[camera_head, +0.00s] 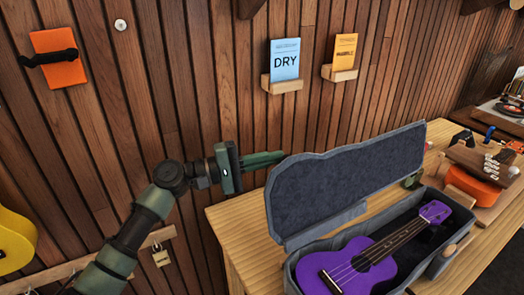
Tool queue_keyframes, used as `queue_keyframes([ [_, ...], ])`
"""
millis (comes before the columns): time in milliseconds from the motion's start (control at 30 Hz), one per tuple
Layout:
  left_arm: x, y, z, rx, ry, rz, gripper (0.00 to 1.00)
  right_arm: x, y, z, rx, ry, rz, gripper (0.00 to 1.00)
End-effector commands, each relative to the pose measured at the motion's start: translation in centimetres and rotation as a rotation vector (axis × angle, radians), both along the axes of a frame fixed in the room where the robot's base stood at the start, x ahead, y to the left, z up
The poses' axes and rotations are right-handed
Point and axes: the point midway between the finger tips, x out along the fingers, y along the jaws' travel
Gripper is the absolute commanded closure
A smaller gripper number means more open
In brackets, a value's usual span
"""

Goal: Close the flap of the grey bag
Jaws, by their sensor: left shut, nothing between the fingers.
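The grey bag (275,215) is a padded, ukulele-shaped case on the wooden table. Its flap (345,178) stands open, tilted up along the case's back-left side, with its dark lining showing. A purple ukulele (345,268) lies inside the lower half, neck toward the back right. My left gripper (282,155) comes in from the left and is shut and empty. Its fingertips are by the upper left edge of the flap in the picture; I cannot tell whether they touch it. My right gripper is not in view.
The wooden table (235,222) has bare room left of the case. A wooden block with an orange part (474,186) stands right of it. A slatted wall behind holds blue (285,58) and yellow cards (344,50). A yellow instrument (14,240) is at far left.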

Motion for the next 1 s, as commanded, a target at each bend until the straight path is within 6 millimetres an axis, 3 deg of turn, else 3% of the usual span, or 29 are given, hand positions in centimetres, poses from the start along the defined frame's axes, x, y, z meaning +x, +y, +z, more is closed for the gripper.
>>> queue_keyframes([
  [300, -0.3, -0.2, 0.0, 0.0, 0.0, 0.0, 1.0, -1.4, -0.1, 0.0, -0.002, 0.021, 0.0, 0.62],
  [633, -0.9, -0.6, 0.6, 0.02, -0.031, -0.001, 1.0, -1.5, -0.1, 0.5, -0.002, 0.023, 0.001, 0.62],
  [1000, -5.3, -3.4, 2.9, 0.155, -0.238, -0.003, 1.0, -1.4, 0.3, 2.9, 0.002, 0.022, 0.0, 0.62],
])
